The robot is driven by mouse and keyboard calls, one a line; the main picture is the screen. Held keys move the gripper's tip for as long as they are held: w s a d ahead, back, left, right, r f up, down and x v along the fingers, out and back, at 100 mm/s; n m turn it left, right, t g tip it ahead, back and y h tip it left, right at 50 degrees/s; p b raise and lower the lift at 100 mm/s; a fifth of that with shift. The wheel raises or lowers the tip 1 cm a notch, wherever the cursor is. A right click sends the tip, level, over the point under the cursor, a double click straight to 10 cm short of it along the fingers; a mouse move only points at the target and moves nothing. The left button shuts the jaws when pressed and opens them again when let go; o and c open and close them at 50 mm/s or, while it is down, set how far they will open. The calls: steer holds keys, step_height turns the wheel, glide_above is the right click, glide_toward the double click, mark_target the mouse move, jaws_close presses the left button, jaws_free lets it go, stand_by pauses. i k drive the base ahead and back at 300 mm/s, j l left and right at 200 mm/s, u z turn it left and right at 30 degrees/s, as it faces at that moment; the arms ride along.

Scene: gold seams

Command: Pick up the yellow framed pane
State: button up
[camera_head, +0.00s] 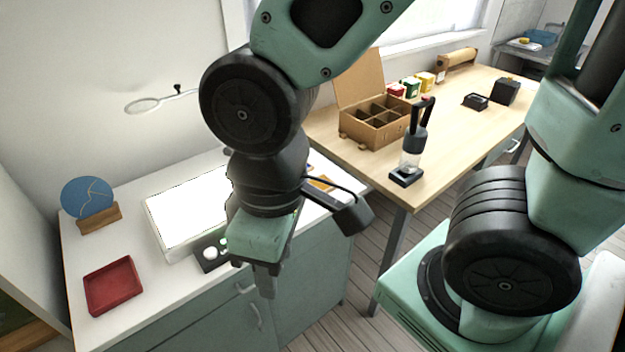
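A small orange-yellow edged piece (321,184) lies on the right part of the white cabinet top. It is mostly hidden behind my arm and wrist, so I cannot tell for sure that it is the yellow framed pane. My gripper (266,284) hangs pointing down in front of the cabinet's front edge, to the left of and nearer than that piece. Its fingers are seen nearly edge-on, so their opening does not show. No held object is visible at the fingertips.
The white cabinet top (90,325) bears a red tray (112,286), a bright white panel (188,212), a small dark holder (211,257) and a blue gold-seamed disc (87,197) on a wooden stand. A wooden table (440,135) holds a divided cardboard box (372,132) and a black-handled tool (414,150).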

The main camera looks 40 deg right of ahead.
mark_target(327, 189)
steer(key=i+l, duration=0.1)
steer(key=l, duration=0.4)
steer(key=i+l, duration=0.1)
steer(key=l, duration=0.9)
steer(key=i+l, duration=0.15)
steer(key=l, duration=0.35)
